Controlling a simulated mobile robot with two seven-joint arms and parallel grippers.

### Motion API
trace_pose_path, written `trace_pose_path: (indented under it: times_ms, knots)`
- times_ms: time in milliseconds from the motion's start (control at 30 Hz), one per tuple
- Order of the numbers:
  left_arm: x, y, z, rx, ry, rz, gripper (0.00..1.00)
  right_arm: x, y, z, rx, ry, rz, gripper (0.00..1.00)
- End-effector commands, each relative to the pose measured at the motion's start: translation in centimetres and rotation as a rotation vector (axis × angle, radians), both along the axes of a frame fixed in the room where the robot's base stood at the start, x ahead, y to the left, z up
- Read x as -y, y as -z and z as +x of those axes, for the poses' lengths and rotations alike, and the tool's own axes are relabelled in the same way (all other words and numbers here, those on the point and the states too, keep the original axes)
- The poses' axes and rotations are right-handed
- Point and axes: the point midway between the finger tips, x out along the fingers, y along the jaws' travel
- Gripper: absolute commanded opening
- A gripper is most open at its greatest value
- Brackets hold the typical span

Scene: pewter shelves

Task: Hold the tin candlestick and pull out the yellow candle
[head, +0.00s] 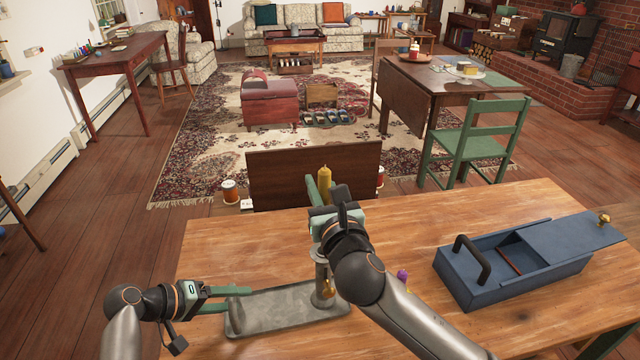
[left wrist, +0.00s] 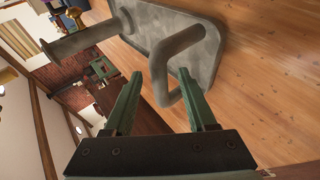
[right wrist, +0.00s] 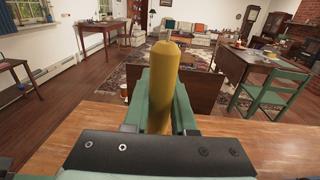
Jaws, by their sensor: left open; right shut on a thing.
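The tin candlestick stands on the table, with a grey tray-like base (head: 275,308) and an upright tube (head: 321,283). Its loop handle (left wrist: 180,65) shows in the left wrist view. My left gripper (head: 250,292) is open at the left end of the base; its fingers (left wrist: 165,88) point at the handle, which lies around their tips. Contact is unclear. My right gripper (head: 323,190) is shut on the yellow candle (right wrist: 163,85), upright above the tube. The candle's top also shows in the head view (head: 324,182). My right gripper hides its lower end there.
A blue box (head: 480,285) with a black handle and a partly slid lid (head: 575,240) stands at the table's right. A small purple thing (head: 402,274) is beside my right arm.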

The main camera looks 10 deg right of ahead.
Motion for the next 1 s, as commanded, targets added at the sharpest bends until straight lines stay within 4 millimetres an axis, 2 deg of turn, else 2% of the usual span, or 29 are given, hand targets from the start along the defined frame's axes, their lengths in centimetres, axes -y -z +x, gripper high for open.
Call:
trace_pose_path:
  times_ms: [167, 633, 800, 1000]
  knots:
    - [-0.9, -0.6, -0.4, 0.002, -0.002, 0.000, 0.57, 0.0, 0.0, 0.0, 0.000, 0.000, 0.000, 0.00]
    - [-7.6, -6.0, -3.5, 0.002, -0.002, 0.003, 0.57, 0.0, 0.0, 0.0, 0.001, 0.000, 0.000, 0.00]
    - [-8.7, -6.9, -4.1, 0.000, -0.001, 0.002, 0.57, 0.0, 0.0, 0.0, 0.001, 0.000, 0.000, 0.00]
    - [-8.8, -7.0, -4.2, -0.001, 0.001, 0.000, 0.57, 0.0, 0.0, 0.0, 0.001, 0.000, 0.000, 0.00]
